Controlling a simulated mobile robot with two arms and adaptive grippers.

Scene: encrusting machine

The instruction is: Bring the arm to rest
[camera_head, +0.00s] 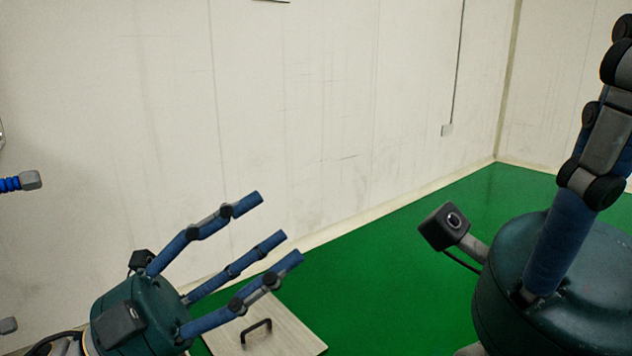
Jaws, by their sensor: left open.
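My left gripper (279,228) is at the lower left, a dark green palm with blue fingers pointing up and to the right. Its fingers are spread apart and nothing is between them. My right gripper (590,165) is large and close at the right edge, with its dark green palm low and a blue and grey finger rising. A small black camera sticks out from its left side. The rest of its fingers is out of the frame, so its opening cannot be told. The two grippers are well apart.
A light wooden panel (300,338) with a black handle (256,329) lies below the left gripper's fingers. The green floor (390,275) between the grippers is clear. A pale wall (320,110) stands behind. A blue ribbed piece with a grey tip (30,180) juts in at the left edge.

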